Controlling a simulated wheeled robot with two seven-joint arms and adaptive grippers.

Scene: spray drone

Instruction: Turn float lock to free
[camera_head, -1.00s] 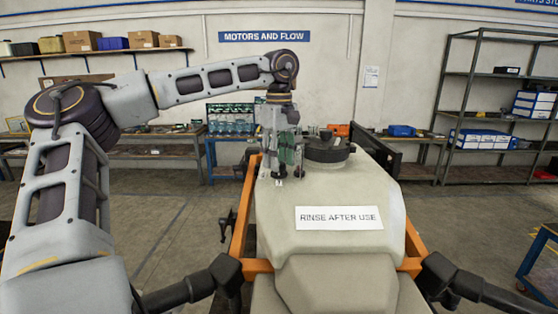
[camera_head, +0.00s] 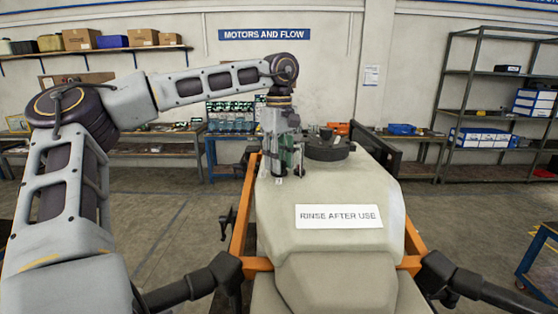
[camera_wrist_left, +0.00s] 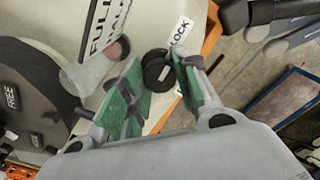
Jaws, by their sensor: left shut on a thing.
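The float lock is a small dark round knob (camera_wrist_left: 157,68) with a pale mark on top, on the drone's pale tank (camera_head: 330,255). A white LOCK label (camera_wrist_left: 181,31) is beside it in the left wrist view. In the head view my left gripper (camera_head: 288,170) points down at the tank's top left, hiding the knob there. My right gripper is not in view.
A black round lid (camera_head: 326,149) stands close to the right of my left gripper. An orange frame (camera_head: 240,225) surrounds the tank, and dark drone arms (camera_head: 190,290) reach out low on both sides. A RINSE AFTER USE label (camera_head: 338,216) faces me. Shelves stand at the back.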

